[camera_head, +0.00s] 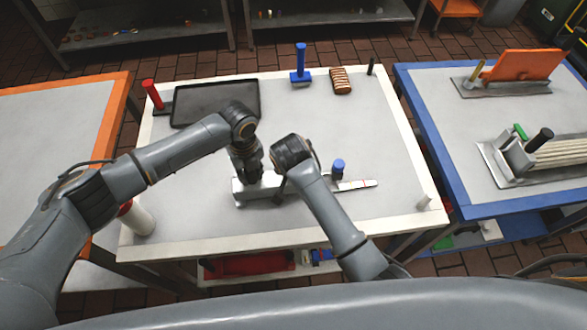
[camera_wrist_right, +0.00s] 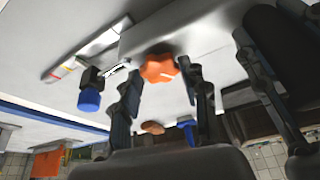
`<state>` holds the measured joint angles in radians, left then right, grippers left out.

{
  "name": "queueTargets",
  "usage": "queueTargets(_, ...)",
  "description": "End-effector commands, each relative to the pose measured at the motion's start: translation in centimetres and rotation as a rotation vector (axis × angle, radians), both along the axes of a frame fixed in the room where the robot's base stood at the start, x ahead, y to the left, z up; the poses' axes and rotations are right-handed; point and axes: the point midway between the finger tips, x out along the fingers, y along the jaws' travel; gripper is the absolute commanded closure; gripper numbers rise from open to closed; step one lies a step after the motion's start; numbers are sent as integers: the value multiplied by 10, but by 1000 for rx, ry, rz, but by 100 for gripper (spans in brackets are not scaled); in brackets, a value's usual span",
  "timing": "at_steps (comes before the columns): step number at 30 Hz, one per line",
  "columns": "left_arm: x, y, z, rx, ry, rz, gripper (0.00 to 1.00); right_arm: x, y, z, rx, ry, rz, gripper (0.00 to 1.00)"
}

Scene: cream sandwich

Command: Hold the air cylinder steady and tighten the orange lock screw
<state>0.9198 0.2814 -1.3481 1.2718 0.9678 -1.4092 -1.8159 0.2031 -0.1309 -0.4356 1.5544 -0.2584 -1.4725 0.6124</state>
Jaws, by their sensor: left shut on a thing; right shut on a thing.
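The air cylinder (camera_head: 241,194) is a silver-grey block lying on the white table, with a flat marked strip (camera_head: 358,184) running out to the right. My left gripper (camera_head: 249,177) is shut on the air cylinder from above, near its left part. The orange lock screw (camera_wrist_right: 160,68) shows in the right wrist view as a lobed knob on the side of the grey body. My right gripper (camera_wrist_right: 162,75) is shut on the orange lock screw, one finger on each side. In the head view my right arm hides the screw and the right fingertips.
A blue-topped knob (camera_head: 338,165) stands by the strip. A black tray (camera_head: 217,103), a red-handled tool (camera_head: 152,94), a blue-handled tool (camera_head: 301,66) and a brown brush-like piece (camera_head: 341,82) lie at the back. A white cylinder (camera_head: 139,220) stands front left.

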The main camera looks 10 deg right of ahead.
Motion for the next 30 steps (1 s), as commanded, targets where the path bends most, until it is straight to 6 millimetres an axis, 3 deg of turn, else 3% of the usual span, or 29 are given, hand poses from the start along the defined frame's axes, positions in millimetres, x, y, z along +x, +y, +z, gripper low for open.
queueTargets(17,-1,1,-1,4,5,0,100,1,-1,0,-4,-1,-38,88)
queueTargets(18,-1,1,-1,4,5,0,100,1,-1,0,-3,-1,-38,54)
queueTargets(21,-1,1,-1,4,5,0,100,1,-1,0,-3,-1,-38,34)
queueTargets(30,-1,1,-1,3,3,0,100,0,0,0,-1,-1,-34,33)
